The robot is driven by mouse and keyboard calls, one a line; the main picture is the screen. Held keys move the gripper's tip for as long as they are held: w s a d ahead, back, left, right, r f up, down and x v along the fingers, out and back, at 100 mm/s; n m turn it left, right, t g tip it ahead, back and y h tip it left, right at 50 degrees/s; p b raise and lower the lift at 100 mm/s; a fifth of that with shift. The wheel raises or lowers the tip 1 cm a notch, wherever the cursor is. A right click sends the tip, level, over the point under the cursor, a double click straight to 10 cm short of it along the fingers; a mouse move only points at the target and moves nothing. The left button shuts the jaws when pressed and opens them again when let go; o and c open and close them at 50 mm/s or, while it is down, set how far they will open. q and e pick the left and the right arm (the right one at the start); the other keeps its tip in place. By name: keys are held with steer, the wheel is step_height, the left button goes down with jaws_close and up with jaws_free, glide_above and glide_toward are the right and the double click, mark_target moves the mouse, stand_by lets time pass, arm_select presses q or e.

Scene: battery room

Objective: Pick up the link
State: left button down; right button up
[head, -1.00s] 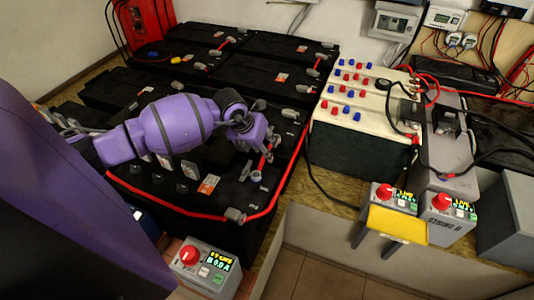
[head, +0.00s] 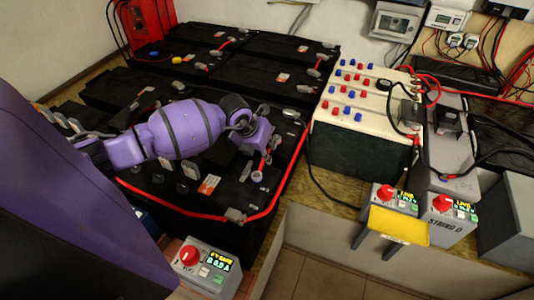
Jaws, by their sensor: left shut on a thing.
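My left arm reaches in from the left over the black batteries. My left gripper (head: 261,148) points down near the right end of the nearest battery and is shut on a small link. The link (head: 262,166) shows as a short red piece just below the jaws, with a grey end near it. Most of it is hidden by the gripper, and I cannot tell whether it is clear of the battery top. My right gripper is not in view.
Black batteries (head: 232,74) with other red links fill the left bench. A red cable (head: 180,211) runs along the near edge. A cream battery block (head: 352,118) stands to the right. Grey control boxes (head: 207,267) with red knobs and a yellow panel (head: 399,226) are in front.

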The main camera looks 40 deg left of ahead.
mark_target(270, 149)
arm_select(q)
steer(key=shift+r, duration=0.5)
step_height(270, 149, up, 2)
steer(key=shift+r, duration=0.15)
steer(key=s+d+r, duration=0.9)
steer(key=d, duration=0.1)
steer(key=shift+d+r+b, duration=0.3)
steer(key=shift+d+r, duration=0.1)
